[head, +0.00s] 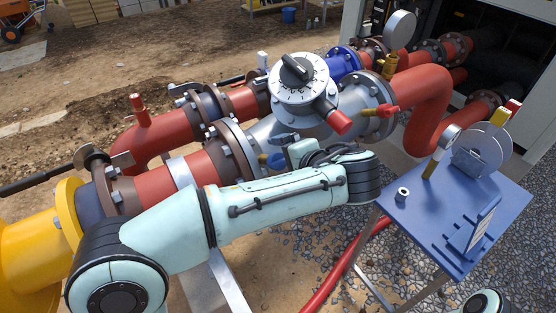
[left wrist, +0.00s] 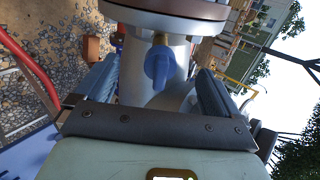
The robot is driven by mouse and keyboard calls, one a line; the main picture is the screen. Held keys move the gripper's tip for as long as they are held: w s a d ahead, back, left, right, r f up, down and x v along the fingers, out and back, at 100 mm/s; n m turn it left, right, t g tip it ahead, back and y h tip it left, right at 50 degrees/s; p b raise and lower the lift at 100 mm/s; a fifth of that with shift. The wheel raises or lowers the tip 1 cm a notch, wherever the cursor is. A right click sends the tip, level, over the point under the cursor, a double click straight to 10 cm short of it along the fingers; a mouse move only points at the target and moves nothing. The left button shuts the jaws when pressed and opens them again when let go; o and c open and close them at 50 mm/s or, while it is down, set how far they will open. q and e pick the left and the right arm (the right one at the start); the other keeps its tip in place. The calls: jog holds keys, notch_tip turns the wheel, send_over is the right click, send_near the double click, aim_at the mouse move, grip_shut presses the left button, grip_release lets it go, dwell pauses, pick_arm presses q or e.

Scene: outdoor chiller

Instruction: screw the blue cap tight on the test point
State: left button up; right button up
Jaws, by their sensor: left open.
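The blue cap (left wrist: 160,64) is in the left wrist view, on a short brass test point (left wrist: 160,38) at the side of the grey valve body. In the head view the blue cap (head: 275,161) shows small beneath the large dial valve (head: 299,80). My left gripper (left wrist: 157,75) is open, with one dark finger on each side of the cap and gaps between them. In the head view my left gripper (head: 288,147) is partly hidden by its own wrist, beside the valve body. The cap's threads are hidden. My right gripper is out of view.
A blue table (head: 437,218) at the right holds a gauge, a small nut-like part (head: 402,194) and a stand. A red hose (head: 335,270) runs over the gravel.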

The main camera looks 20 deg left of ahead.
pick_arm(q)
jog(key=p+v, duration=0.4)
jog(key=v, duration=0.7)
jog(key=shift+d+r, duration=0.25)
jog(key=shift+d, duration=0.05)
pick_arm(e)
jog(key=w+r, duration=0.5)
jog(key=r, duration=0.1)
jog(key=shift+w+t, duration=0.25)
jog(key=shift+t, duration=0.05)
pick_arm(q)
jog(key=shift+s, duration=0.15)
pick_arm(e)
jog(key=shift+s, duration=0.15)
pick_arm(q)
jog(key=p+v, duration=0.1)
jog(key=v, duration=1.2)
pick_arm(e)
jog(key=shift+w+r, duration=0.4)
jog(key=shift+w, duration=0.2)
pick_arm(q)
jog(key=shift+r, duration=0.15)
